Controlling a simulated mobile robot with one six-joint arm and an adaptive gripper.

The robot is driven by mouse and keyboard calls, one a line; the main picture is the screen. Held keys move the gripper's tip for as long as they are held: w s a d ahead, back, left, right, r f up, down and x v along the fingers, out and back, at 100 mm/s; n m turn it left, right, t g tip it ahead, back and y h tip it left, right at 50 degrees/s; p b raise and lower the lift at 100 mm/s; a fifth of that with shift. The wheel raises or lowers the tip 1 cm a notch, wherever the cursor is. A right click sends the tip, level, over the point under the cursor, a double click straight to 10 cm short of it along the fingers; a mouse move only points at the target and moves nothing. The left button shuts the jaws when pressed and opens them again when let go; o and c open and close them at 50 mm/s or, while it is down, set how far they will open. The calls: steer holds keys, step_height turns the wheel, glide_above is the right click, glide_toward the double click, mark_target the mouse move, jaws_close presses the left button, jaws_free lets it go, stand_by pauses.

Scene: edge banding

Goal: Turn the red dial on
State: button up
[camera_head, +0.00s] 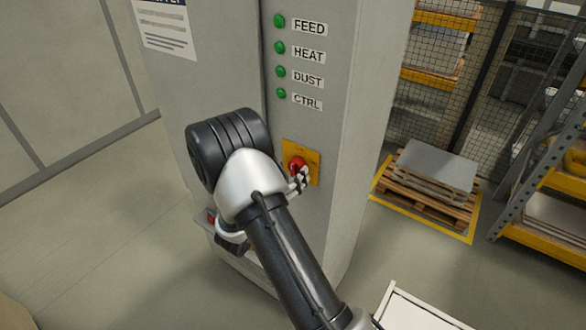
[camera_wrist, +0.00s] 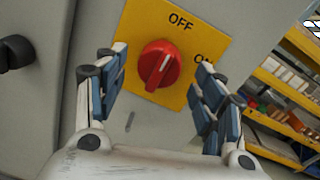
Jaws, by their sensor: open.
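The red dial (camera_wrist: 160,66) sits on a yellow plate (camera_wrist: 140,20) on the grey cabinet. Its white mark points up towards the OFF label (camera_wrist: 180,21). The ON label (camera_wrist: 203,62) on the right is partly hidden by a finger. In the head view, the dial (camera_head: 295,163) and plate (camera_head: 315,158) show just beyond my gripper (camera_head: 301,180). In the wrist view, my gripper (camera_wrist: 163,80) is open, with one finger on each side of the dial. Gaps show between fingers and dial; I see no contact.
Green lamps labelled FEED, HEAT, DUST and CTRL run up the cabinet (camera_head: 345,90) above the plate. A black knob (camera_wrist: 15,52) is at the left of the wrist view. A pallet (camera_head: 425,190) and yellow racking (camera_head: 555,225) stand to the right. Open floor (camera_head: 80,240) lies left.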

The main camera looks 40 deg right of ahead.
steer(key=shift+x, duration=0.95)
steer(key=shift+c, duration=0.2)
steer(key=c, duration=1)
